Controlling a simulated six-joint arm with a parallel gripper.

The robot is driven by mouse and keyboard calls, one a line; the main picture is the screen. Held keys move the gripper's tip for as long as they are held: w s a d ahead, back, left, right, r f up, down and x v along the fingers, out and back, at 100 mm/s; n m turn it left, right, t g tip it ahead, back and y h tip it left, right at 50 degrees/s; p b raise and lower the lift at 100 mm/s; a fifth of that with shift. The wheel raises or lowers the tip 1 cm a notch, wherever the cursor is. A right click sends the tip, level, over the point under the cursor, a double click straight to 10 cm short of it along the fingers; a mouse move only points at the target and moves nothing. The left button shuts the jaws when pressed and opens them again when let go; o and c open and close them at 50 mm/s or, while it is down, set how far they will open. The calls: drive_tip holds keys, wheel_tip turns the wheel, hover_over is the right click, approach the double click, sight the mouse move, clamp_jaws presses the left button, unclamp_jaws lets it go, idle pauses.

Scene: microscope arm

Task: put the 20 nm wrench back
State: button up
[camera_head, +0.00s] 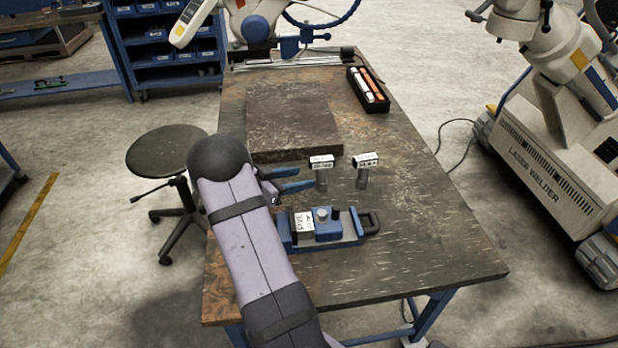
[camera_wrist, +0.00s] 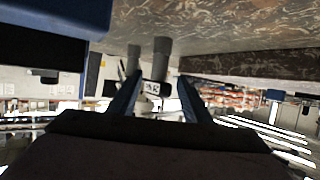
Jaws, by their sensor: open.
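Two small upright tools with grey round shafts and white-labelled heads stand on the table, a left one (camera_head: 321,176) and a right one (camera_head: 363,176). Their labels are too small to read, so I cannot tell which is the 20 nm wrench. My gripper (camera_head: 307,178) is open, its blue fingers pointing right at the left tool, just short of it. In the wrist view, my gripper (camera_wrist: 158,78) has a labelled head (camera_wrist: 150,87) and a grey shaft (camera_wrist: 160,58) showing beyond and between its fingers; nothing is held. A blue holder (camera_head: 350,238) with a labelled block sits in front.
A thick dark slab (camera_head: 295,115) lies behind the tools. A black tray (camera_head: 368,90) with white and orange sticks is at the back right. The table's right front (camera_head: 430,250) is clear. A stool (camera_head: 165,150) stands left of the table.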

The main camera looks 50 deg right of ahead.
drive_tip(key=shift+v, duration=1.2)
drive_tip(key=w+a+r+n+t+y, duration=0.25)
drive_tip(key=w+a+n+t, duration=0.4)
drive_tip(key=w, duration=0.55)
drive_tip(key=w+a+n+t+y, duration=0.2)
drive_tip(key=a+n+t+y, duration=0.15)
drive_tip(key=a, duration=0.65)
drive_tip(key=w+a+n+t+y, duration=0.2)
drive_tip(key=a+y, duration=0.2)
drive_tip(key=a, duration=0.6)
drive_tip(key=s+a+f+n+g+y, duration=0.35)
drive_tip(key=s+a+n, duration=0.25)
drive_tip(key=s+a, duration=0.7)
drive_tip(key=s+n+g, duration=0.3)
drive_tip(key=s+g, duration=0.2)
drive_tip(key=s, duration=1)
drive_tip(key=shift+f, duration=0.2)
